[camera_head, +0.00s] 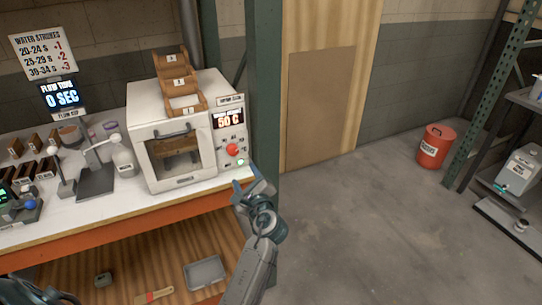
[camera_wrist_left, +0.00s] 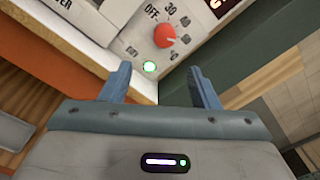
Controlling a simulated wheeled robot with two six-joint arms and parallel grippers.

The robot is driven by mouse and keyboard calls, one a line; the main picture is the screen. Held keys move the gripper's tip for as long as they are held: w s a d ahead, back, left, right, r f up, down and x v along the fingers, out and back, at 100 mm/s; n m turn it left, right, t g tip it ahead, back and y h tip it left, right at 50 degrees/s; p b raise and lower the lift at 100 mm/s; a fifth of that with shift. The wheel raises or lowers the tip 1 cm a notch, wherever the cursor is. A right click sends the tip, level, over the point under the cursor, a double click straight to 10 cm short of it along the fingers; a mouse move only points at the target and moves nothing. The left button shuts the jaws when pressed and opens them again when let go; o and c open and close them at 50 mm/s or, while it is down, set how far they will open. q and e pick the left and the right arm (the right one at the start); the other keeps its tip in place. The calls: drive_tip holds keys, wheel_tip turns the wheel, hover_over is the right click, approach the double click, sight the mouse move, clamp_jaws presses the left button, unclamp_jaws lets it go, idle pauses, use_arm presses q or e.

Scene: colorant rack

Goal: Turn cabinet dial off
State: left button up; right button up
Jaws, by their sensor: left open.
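The red round dial (camera_head: 233,150) sits on the right front panel of the white cabinet (camera_head: 150,122), under a display (camera_head: 228,118) reading 50 C. In the left wrist view the dial (camera_wrist_left: 165,35) is ringed by marks including OFF, 30 and 40. Its pale pointer mark faces away from OFF, toward the right-hand numbers. A green lit light (camera_wrist_left: 149,66) is below the dial. My left gripper (camera_head: 252,182) is open and empty, below and right of the dial, not touching it. Its two blue fingers (camera_wrist_left: 160,72) point toward the panel. My right gripper is not in view.
A green post (camera_head: 264,90) stands close to the right of the cabinet. The bench top (camera_head: 100,205) has an orange front edge. Bottles and stands crowd the left bench. The floor to the right is clear up to a red bin (camera_head: 435,146).

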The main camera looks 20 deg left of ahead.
sight(234, 152)
use_arm(q)
drive_tip(key=p+x, duration=0.1)
drive_tip(key=x, duration=0.2)
drive_tip(key=p+x, duration=0.1)
drive_tip(key=x, duration=0.2)
drive_tip(key=r+p+x, duration=0.1)
drive_tip(key=x, duration=0.2)
drive_tip(key=shift+w+a, duration=0.6)
drive_tip(key=shift+a, duration=0.05)
drive_tip(key=c, duration=1)
